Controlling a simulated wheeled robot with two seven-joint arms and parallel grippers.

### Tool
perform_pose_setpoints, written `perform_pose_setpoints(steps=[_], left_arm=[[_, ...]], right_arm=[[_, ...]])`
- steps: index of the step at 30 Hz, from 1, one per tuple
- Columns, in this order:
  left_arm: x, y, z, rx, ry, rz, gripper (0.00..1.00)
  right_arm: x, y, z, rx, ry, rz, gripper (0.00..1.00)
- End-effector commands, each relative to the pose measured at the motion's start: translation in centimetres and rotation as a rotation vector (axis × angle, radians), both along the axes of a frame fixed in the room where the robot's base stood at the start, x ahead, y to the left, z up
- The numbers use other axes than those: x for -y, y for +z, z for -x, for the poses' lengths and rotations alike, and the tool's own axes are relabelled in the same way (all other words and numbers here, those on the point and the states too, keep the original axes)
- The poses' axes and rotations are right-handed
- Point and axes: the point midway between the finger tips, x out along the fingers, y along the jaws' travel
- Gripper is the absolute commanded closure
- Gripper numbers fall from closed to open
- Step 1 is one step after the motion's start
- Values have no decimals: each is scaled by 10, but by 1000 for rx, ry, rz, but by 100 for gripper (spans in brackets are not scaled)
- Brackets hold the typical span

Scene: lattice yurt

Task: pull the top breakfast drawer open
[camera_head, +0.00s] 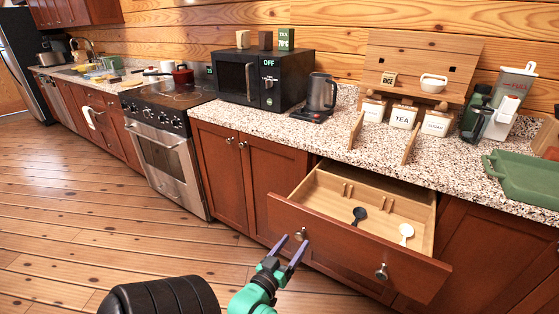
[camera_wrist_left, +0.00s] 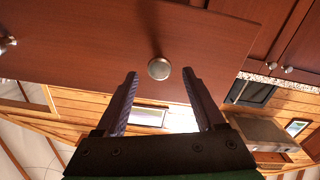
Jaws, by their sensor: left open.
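The top drawer (camera_head: 350,240) in the head view stands pulled out from under the counter. It has a red-brown front, a pale wooden inside and two round metal knobs. Inside lie a black scoop (camera_head: 359,215) and a white scoop (camera_head: 406,233). My left gripper (camera_head: 293,244) is open and empty, in front of the drawer's left knob (camera_head: 301,234). In the left wrist view this knob (camera_wrist_left: 159,68) appears between the spread fingertips, with no finger seen closed on it. The other knob (camera_head: 382,271) is farther right. My right gripper is not in view.
The speckled counter (camera_head: 345,140) carries a black microwave (camera_head: 262,80), a kettle (camera_head: 321,93), labelled canisters (camera_head: 403,117) and a green tray (camera_head: 525,178). Closed cabinet doors (camera_head: 225,170) and an oven (camera_head: 165,140) stand to the left. The plank floor (camera_head: 80,220) in front is clear.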

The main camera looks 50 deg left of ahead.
Motion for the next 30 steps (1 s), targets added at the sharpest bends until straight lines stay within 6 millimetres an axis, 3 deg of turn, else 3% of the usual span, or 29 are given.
perform_pose_setpoints(steps=[9,13,18,30], left_arm=[[29,-3,82,-8,0,3,29],[37,-2,107,-5,0,2,29],[42,0,119,-1,0,1,29],[42,0,120,-1,0,1,29]], right_arm=[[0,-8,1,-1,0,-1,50],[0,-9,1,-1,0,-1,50],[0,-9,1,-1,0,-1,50],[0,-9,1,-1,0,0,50]])
